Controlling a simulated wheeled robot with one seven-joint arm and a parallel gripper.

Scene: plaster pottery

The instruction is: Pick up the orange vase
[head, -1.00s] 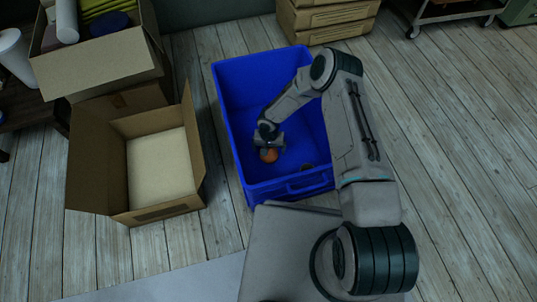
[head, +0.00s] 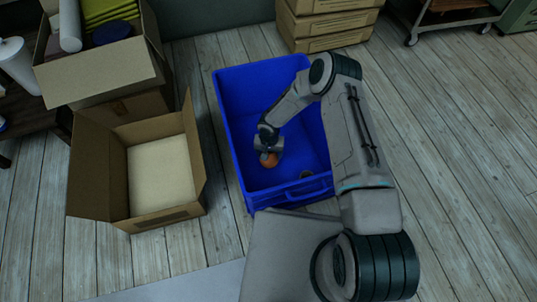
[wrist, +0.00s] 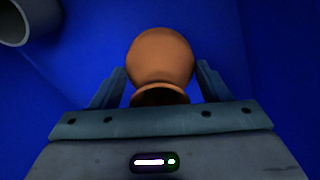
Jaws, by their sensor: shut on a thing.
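The orange vase (head: 269,161) is inside the blue bin (head: 238,140), below my gripper (head: 268,150). In the wrist view the vase (wrist: 160,55) shows a rounded body, with a narrower neck and flared rim towards my gripper (wrist: 160,78). The two fingers lie on either side of the neck end, and the jaws are shut on it. The wrist view shows blue bin surface around the vase. Whether the vase touches the bin floor cannot be told.
A grey round-mouthed piece (wrist: 28,20) lies in the bin near the vase. An open cardboard box (head: 160,170) stands left of the bin, with a filled box (head: 105,75) behind it. Stacked boxes (head: 325,25) stand behind the bin. Floor at right is clear.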

